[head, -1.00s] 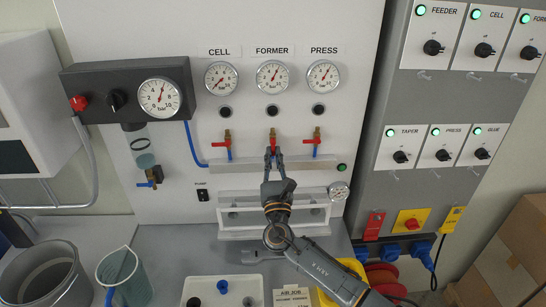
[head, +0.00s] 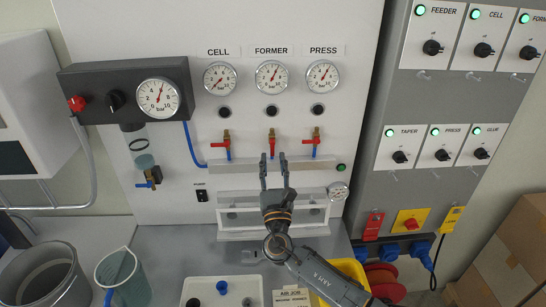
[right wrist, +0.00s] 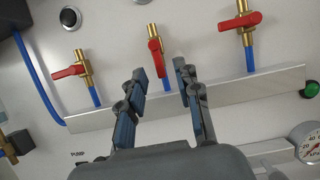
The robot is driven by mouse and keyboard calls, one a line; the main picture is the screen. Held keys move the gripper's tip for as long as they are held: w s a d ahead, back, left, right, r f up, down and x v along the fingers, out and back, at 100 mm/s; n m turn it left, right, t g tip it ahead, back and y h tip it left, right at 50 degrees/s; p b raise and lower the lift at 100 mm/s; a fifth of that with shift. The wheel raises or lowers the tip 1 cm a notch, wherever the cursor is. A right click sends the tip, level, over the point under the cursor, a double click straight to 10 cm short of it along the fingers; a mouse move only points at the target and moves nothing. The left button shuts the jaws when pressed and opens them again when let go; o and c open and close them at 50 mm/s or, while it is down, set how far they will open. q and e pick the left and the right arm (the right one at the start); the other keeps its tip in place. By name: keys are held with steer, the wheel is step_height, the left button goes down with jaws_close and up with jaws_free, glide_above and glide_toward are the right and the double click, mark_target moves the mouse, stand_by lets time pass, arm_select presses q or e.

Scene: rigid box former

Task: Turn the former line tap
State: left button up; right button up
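The former line tap (head: 272,138) is the middle of three brass taps under the FORMER gauge (head: 272,76). In the right wrist view its red handle (right wrist: 155,58) lies nearly in line with the pipe, pointing down. My right gripper (head: 273,162) is open and empty, just below the tap and apart from its handle. In the right wrist view the open fingers (right wrist: 159,78) stand below the handle with a gap between them. My left gripper is out of view.
The cell tap (head: 227,142) is on the left and the press tap (head: 316,138) on the right, both close by. Their handles sit crosswise. A metal rail (head: 235,165) runs below the taps. A green button (head: 341,167) is at its right end.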

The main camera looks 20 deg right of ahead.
steer(key=v, duration=0.9)
steer(key=shift+s, duration=0.35)
steer(key=shift+f, duration=0.1)
